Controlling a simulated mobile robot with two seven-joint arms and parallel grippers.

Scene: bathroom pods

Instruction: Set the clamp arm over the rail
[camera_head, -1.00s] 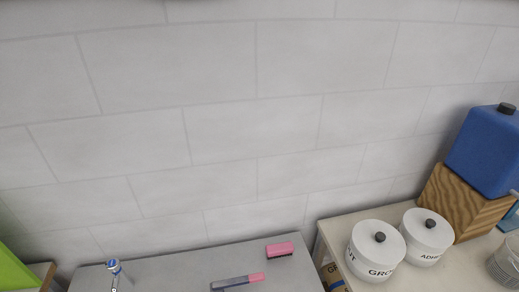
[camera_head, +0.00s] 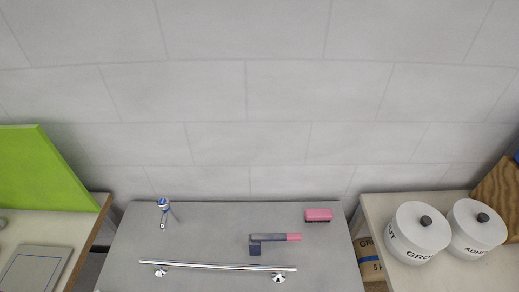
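A chrome rail (camera_head: 230,267) lies across the front of the grey table, with a round mount near each end. Behind its right half lies an L-shaped piece (camera_head: 268,238), apparently the clamp arm. It has a grey bar, a pink right end and a dark block at its left end. It lies apart from the rail. A separate pink block (camera_head: 318,215) sits further back to the right. Neither of my grippers is in view.
A small chrome and blue fitting (camera_head: 163,212) stands at the back left of the grey table (camera_head: 210,230). White lidded pots (camera_head: 418,232) stand on the right table. A green panel (camera_head: 40,170) and a grey tile (camera_head: 35,268) are at left. A tiled wall closes the back.

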